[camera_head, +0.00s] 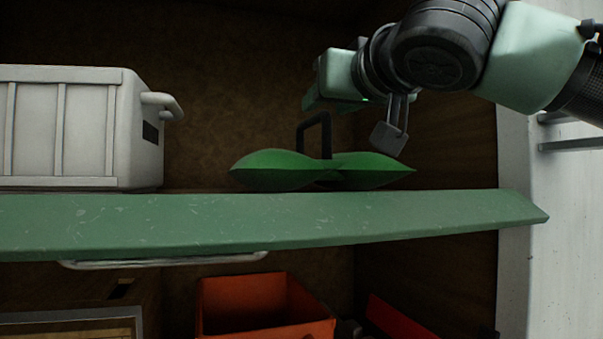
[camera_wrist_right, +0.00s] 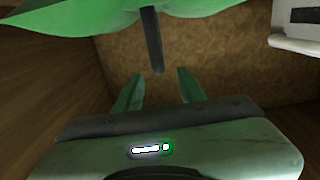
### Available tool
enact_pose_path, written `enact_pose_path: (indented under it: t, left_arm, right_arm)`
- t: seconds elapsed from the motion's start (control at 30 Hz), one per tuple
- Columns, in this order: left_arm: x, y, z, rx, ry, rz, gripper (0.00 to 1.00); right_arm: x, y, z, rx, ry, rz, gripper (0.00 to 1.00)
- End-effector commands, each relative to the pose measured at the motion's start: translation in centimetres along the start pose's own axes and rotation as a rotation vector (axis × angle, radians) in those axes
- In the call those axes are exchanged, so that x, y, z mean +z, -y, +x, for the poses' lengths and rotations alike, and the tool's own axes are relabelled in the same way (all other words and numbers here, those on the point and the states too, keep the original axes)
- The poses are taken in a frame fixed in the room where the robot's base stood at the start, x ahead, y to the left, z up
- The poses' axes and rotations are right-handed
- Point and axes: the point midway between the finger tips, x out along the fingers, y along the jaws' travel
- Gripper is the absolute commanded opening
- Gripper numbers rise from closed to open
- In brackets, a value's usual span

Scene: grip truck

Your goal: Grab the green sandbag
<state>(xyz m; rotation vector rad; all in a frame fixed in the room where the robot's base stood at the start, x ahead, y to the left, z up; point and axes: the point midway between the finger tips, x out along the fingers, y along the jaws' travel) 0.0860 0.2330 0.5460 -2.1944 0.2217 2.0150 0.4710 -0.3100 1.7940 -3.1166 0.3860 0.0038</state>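The green sandbag (camera_head: 277,168) lies on the green shelf (camera_head: 250,222), with two bulging lobes and a black handle (camera_head: 326,136) standing up from its middle. In the right wrist view, the sandbag (camera_wrist_right: 75,18) is at the top and its dark handle (camera_wrist_right: 151,38) points down toward the gap between my fingertips. My right gripper (camera_head: 310,100) is just above the handle in the head view. In the wrist view, my right gripper (camera_wrist_right: 160,76) has its two green fingers apart, with nothing held. I cannot tell whether the handle tip is between them. My left gripper is not in view.
A white ribbed case (camera_head: 65,130) with a side handle stands on the shelf to the left. It also shows in the wrist view (camera_wrist_right: 300,42). A brown side wall (camera_head: 450,150) is close on the right. An orange bin (camera_head: 240,300) is below the shelf.

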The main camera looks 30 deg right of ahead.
Motion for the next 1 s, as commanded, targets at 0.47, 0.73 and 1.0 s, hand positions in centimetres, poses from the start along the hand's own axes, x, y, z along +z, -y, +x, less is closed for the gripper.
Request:
enact_pose_path:
  t: [0.47, 0.73, 1.0]
  left_arm:
    - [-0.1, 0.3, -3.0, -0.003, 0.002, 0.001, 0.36]
    - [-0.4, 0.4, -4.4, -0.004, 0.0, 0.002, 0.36]
    - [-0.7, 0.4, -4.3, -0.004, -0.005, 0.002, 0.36]
  right_arm:
    - [0.9, 0.1, 4.9, -0.001, 0.007, -0.002, 0.4]
    - [1.5, 0.1, 7.7, -0.001, 0.002, -0.001, 0.4]
    - [1.6, 0.1, 7.8, -0.001, 0.0, -0.001, 0.26]
